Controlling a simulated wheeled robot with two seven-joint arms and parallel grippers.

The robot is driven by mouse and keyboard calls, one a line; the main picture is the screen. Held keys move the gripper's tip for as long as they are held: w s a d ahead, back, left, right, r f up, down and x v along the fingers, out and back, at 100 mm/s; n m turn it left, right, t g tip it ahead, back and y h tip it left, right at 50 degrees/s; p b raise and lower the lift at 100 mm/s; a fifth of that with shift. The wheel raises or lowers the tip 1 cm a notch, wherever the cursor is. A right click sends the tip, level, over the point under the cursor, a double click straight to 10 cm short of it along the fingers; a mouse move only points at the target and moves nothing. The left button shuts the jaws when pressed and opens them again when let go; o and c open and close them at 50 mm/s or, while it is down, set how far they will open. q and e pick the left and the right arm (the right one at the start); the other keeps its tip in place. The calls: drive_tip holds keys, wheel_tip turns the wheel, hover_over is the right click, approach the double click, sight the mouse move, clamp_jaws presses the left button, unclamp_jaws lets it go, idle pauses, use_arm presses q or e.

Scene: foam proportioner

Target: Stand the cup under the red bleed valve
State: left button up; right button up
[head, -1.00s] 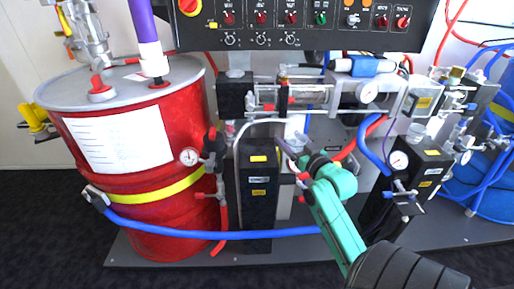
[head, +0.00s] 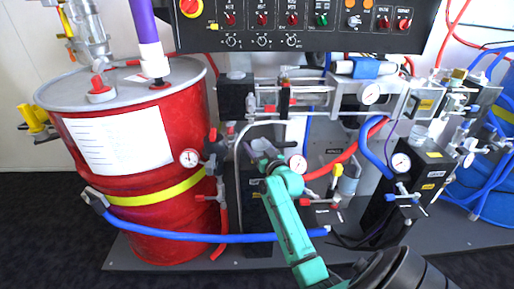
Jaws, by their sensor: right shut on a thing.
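My right gripper (head: 262,152), on its teal arm, is in front of the top of the left black pump column. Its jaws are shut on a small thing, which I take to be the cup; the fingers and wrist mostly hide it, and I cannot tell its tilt. Several red-handled valves show. I cannot tell which is the bleed valve. My left gripper is not in view.
A red drum (head: 135,225) stands at left, with a blue hose (head: 180,237) running across the front. A pressure gauge (head: 297,164) sits just right of my gripper. A second black column (head: 425,165) stands at right. A control panel (head: 300,22) hangs above.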

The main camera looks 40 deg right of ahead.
drive_tip(key=shift+s, duration=0.1)
drive_tip(key=o, duration=1.3)
drive_tip(key=shift+c, duration=0.2)
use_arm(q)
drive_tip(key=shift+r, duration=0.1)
use_arm(e)
drive_tip(key=shift+s+r, duration=0.1)
drive_tip(key=shift+s, duration=0.05)
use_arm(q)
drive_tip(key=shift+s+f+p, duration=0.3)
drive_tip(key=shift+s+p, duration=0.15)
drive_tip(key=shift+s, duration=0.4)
use_arm(e)
drive_tip(key=v, duration=1.1)
drive_tip(key=shift+s, duration=0.3)
